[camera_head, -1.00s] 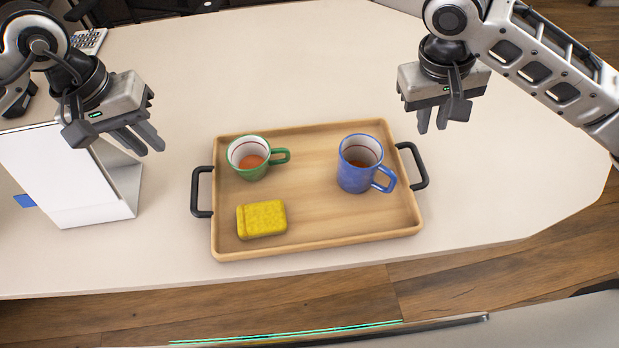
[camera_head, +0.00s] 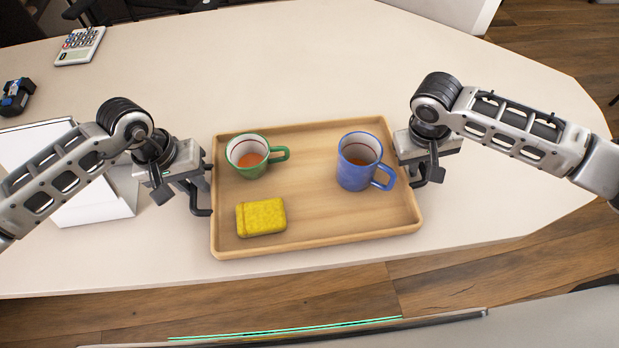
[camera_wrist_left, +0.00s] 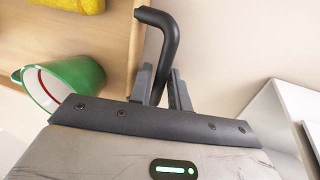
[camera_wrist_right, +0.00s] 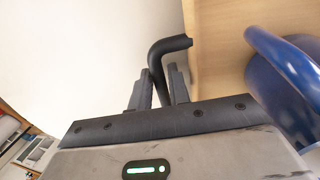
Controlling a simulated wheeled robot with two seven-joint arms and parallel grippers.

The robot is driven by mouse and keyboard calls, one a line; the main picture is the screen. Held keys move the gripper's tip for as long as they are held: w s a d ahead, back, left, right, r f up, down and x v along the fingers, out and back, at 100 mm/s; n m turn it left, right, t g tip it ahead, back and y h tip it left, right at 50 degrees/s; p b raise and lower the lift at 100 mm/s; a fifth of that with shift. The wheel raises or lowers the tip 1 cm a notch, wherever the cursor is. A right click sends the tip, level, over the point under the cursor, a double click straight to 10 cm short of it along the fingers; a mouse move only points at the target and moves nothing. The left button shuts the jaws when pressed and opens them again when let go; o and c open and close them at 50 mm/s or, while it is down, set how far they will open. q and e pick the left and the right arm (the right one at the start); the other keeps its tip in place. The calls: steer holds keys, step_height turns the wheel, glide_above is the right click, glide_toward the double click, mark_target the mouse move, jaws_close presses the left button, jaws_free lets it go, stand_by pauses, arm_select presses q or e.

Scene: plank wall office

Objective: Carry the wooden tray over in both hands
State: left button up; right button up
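The wooden tray (camera_head: 315,242) lies flat on the table and has a black handle at each short end. A green mug (camera_head: 248,157), a blue mug (camera_head: 358,165) and a yellow block (camera_head: 261,218) are on it. My left gripper (camera_head: 203,178) is at the left handle. In the left wrist view its open fingers (camera_wrist_left: 160,88) stand either side of that handle (camera_wrist_left: 165,38). My right gripper (camera_head: 420,175) is at the right handle. In the right wrist view its open fingers (camera_wrist_right: 160,88) straddle that handle (camera_wrist_right: 167,48). Any contact is unclear.
A white panel-like object (camera_head: 95,195) stands left of the tray, behind my left arm. A calculator (camera_head: 80,46) and a small dark blue item (camera_head: 16,97) lie at the far left. The table (camera_head: 300,60) is clear behind the tray and to its right.

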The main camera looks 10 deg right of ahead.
arm_select(q)
steer(key=shift+f, duration=0.2)
arm_select(e)
steer(key=shift+f, duration=0.15)
arm_select(q)
jaws_close()
arm_select(e)
jaws_close()
arm_select(q)
steer(key=shift+w+r, duration=0.1)
steer(key=shift+r, duration=0.15)
arm_select(e)
steer(key=shift+w+r, duration=0.1)
steer(key=shift+r, duration=0.1)
